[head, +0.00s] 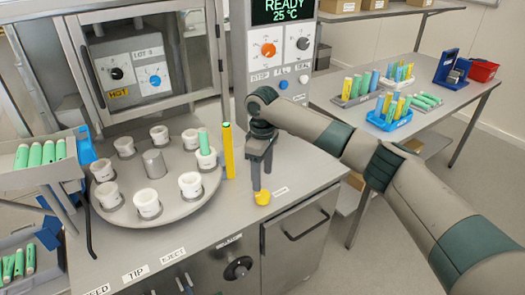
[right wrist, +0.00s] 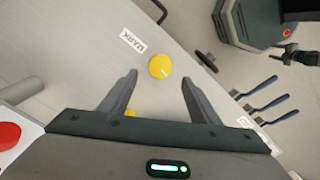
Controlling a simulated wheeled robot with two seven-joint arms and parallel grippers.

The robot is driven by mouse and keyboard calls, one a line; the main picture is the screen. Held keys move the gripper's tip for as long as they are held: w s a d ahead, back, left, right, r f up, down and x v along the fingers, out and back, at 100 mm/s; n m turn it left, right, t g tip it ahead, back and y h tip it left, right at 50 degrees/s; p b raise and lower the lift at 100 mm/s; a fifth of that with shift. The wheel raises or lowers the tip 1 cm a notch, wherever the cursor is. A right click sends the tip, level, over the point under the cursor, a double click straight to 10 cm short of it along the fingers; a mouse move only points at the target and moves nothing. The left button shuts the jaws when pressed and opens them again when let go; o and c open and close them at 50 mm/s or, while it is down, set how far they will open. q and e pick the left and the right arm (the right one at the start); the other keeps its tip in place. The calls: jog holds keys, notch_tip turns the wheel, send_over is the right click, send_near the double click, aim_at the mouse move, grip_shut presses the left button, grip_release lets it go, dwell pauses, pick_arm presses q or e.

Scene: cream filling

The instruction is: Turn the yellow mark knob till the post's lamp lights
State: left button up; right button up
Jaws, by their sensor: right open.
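The yellow mark knob (head: 262,197) sits on the counter's front right part, beside a small label. In the right wrist view the knob (right wrist: 160,66) is round with a pale line across its top. My right gripper (head: 260,185) points down just above it, open, and its fingers (right wrist: 160,78) stand apart on either side of the knob in the wrist view. I cannot tell whether they reach down around it. My left gripper is out of view.
A round turntable (head: 185,208) with several white cups lies left of the post; one cup holds a green tube (head: 204,141). A control panel (head: 279,50) reading READY stands behind. A side table (head: 440,105) with racks is at right. Counter around the knob is clear.

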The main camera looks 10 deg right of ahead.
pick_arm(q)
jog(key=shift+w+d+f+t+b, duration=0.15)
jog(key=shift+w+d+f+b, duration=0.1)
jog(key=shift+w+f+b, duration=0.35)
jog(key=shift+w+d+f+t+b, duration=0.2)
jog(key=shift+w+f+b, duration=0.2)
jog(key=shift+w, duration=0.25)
pick_arm(e)
notch_tip(320, 180, up, 10)
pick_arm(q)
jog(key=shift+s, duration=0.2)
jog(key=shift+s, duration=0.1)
pick_arm(e)
jog(key=shift+s, duration=0.1)
